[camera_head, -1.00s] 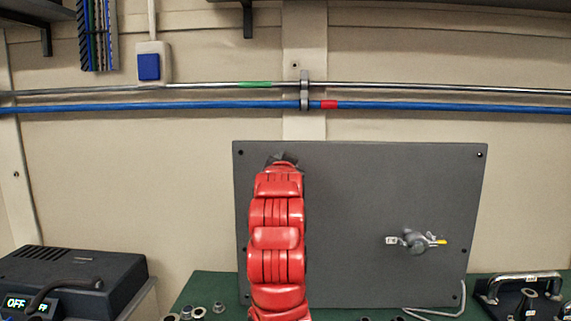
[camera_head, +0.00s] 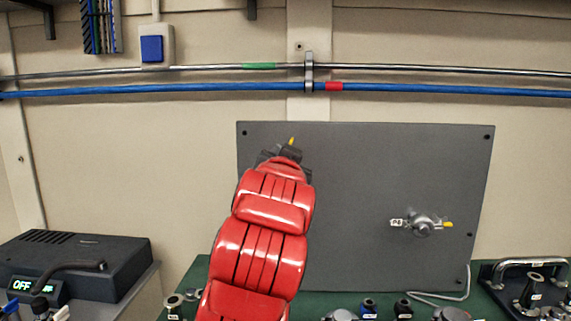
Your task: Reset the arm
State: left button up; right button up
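My red arm rises from the bottom edge, left of centre, and I take it as my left arm. Its dark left gripper (camera_head: 287,154) is at the upper left of the grey panel (camera_head: 370,270), mostly hidden behind the red wrist. A small yellow tip (camera_head: 291,140) shows just above the gripper; what it belongs to is hidden. I cannot tell whether the fingers are open or shut, or touch anything. A metal valve (camera_head: 423,226) with a yellow-tipped handle and a white tag is on the panel's right side, apart from the gripper. My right gripper is out of view.
A dark box (camera_head: 75,262) with a lit "OFF" display stands at left. Small fittings (camera_head: 369,308) line the green bench's front. A handled metal fixture (camera_head: 530,285) is at right. Steel (camera_head: 420,68) and blue (camera_head: 200,88) pipes cross the wall above the panel.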

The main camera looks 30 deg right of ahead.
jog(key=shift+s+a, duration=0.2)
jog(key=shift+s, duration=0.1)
